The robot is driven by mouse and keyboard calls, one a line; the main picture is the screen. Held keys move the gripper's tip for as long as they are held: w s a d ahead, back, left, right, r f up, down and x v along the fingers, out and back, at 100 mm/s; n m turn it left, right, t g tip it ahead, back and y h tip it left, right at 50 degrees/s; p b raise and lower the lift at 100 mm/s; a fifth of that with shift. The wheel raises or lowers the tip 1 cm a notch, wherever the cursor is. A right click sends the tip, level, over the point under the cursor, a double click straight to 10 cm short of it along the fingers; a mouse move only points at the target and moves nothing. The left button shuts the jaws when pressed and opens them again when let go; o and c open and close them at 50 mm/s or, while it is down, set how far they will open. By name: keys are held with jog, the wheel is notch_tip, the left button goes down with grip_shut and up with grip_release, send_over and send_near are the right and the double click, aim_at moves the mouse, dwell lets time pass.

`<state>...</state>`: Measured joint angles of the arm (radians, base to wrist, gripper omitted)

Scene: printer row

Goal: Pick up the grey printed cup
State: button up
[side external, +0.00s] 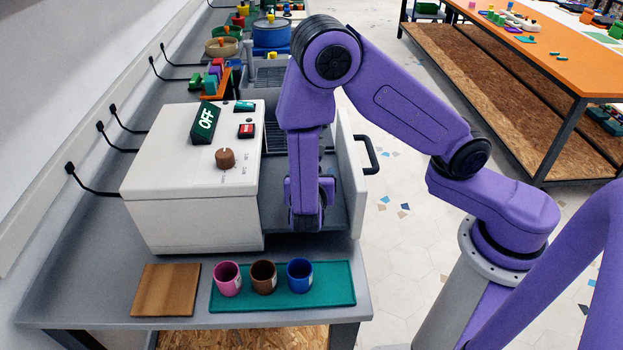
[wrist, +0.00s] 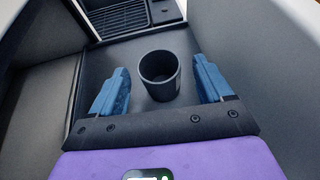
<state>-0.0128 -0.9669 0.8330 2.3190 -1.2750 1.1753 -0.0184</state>
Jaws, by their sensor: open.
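The grey printed cup (wrist: 159,84) stands upright on the grey floor of the printer's open bay in the wrist view. It is dark grey, and its open mouth faces up. My gripper (wrist: 165,82) is open, with one blue finger to the left of the cup and one to the right. A gap shows between each finger and the cup. In the side view my gripper (side external: 307,222) points down inside the bay of the white printer (side external: 190,215), and the cup is hidden behind it.
The bay's open door (side external: 350,185) with a black handle stands close to the right of my gripper. A pink cup (side external: 228,285), a brown cup (side external: 264,284) and a blue cup (side external: 300,282) stand on a teal mat (side external: 335,285) in front. A wooden board (side external: 165,290) lies left.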

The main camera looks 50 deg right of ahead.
jog(key=shift+x, duration=1.9)
jog(key=c, duration=1)
